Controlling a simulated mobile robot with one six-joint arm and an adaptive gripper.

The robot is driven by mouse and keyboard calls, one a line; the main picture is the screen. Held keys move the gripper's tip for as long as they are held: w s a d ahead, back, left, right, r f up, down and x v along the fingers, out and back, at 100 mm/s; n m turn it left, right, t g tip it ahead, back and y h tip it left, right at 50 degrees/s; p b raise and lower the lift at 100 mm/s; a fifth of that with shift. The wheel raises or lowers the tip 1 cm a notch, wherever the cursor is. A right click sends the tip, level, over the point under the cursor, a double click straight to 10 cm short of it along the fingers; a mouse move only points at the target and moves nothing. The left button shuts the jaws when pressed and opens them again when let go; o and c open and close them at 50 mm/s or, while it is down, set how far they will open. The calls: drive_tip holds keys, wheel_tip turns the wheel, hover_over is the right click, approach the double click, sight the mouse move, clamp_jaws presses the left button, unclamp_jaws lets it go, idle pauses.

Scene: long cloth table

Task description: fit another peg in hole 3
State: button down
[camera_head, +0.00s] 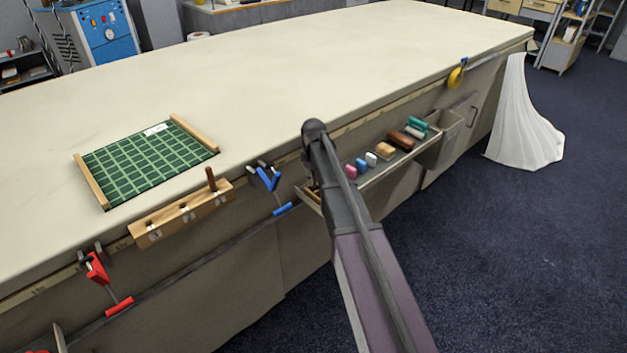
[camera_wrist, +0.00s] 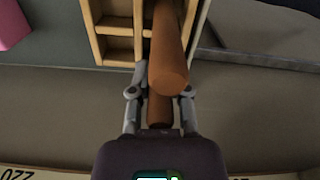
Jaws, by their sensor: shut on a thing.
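A light wooden block (camera_head: 160,222) with several numbered labels is fixed along the table's front edge in the head view. A brown peg (camera_head: 211,180) stands upright at its right end; the label there is too small to read surely. In the wrist view my gripper (camera_wrist: 160,92) is shut on a brown wooden peg (camera_wrist: 168,60), whose round end faces the camera. In the head view my arm hides the gripper and the held peg.
A tray (camera_head: 378,175) on the table's front holds colored blocks and brushes. A wooden compartment rack (camera_wrist: 118,50) is beside the held peg. Blue (camera_head: 268,178) and red (camera_head: 97,268) clamps flank the block. A green mat (camera_head: 150,166) lies behind it. The tabletop's far part is clear.

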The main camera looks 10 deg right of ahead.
drive_tip(key=shift+r, duration=0.1)
wheel_tip(320, 180, up, 10)
drive_tip(key=p, duration=0.9)
drive_tip(key=shift+p, duration=0.4)
idle(0.6)
drive_tip(key=s+a+r+n+p, duration=0.2)
drive_tip(key=s+a+r+p, duration=0.35)
drive_tip(key=a, duration=0.35)
drive_tip(key=s+a+r+n+p, duration=0.2)
drive_tip(key=s+a+r+p, duration=0.3)
drive_tip(key=a, duration=0.5)
drive_tip(key=s+a+n, duration=0.2)
drive_tip(key=s+a, duration=0.6)
drive_tip(key=s, duration=0.4)
drive_tip(key=s+a+n, duration=0.3)
drive_tip(key=s+a, duration=0.5)
drive_tip(key=s, duration=0.4)
drive_tip(key=shift+a, duration=0.15)
